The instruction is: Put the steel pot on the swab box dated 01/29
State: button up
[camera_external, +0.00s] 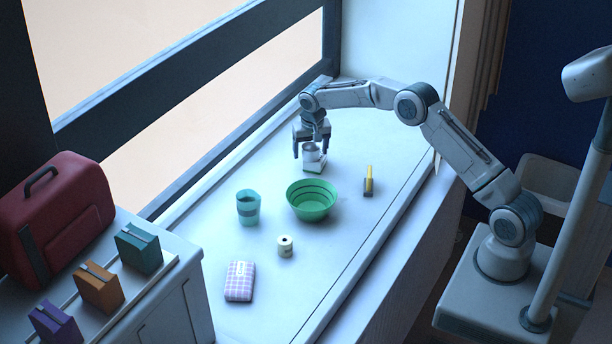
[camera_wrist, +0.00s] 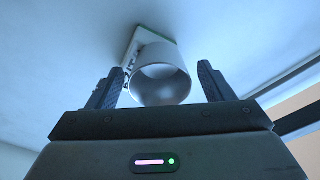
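The steel pot (camera_external: 311,153) is a small grey cylinder on top of a small white box (camera_external: 314,166) at the far end of the white ledge. In the wrist view the pot (camera_wrist: 161,78) shows its round open mouth, with the box (camera_wrist: 146,36) behind it. The box has dark print and a green edge; its date cannot be read. My gripper (camera_external: 311,152) points down over the pot. It is open, and in the wrist view my gripper (camera_wrist: 158,84) has a finger on each side of the pot with gaps between. The pot's underside is hidden.
On the ledge stand a green bowl (camera_external: 311,201), teal cup (camera_external: 248,208), yellow-and-dark tool (camera_external: 369,181), small white roll (camera_external: 285,246) and checked packet (camera_external: 240,281). A side cabinet holds a red case (camera_external: 60,215) and teal, orange and purple boxes (camera_external: 138,249). The window frame borders the ledge.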

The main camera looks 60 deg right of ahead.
aim_at(312, 161)
jog(key=shift+r, duration=0.1)
notch_tip(312, 161, up, 12)
jog(key=s+a+b, duration=0.1)
jog(key=b, duration=0.1)
jog(key=s+a+r+n, duration=0.3)
jog(key=s+a+r, duration=0.4)
jog(key=s+r, duration=0.2)
jog(key=s+a+r+n+t, duration=0.1)
jog(key=s+a+r+n, duration=0.2)
jog(key=s, duration=0.8)
jog(key=s+a+f+n, duration=0.1)
jog(key=s+a+f, duration=0.2)
jog(key=s, duration=0.9)
jog(key=s+a+f+n+t+y, duration=0.1)
jog(key=s+a+f+n, duration=0.1)
jog(key=s, duration=1)
jog(key=shift+a+f, duration=0.45)
jog(key=shift+a, duration=0.05)
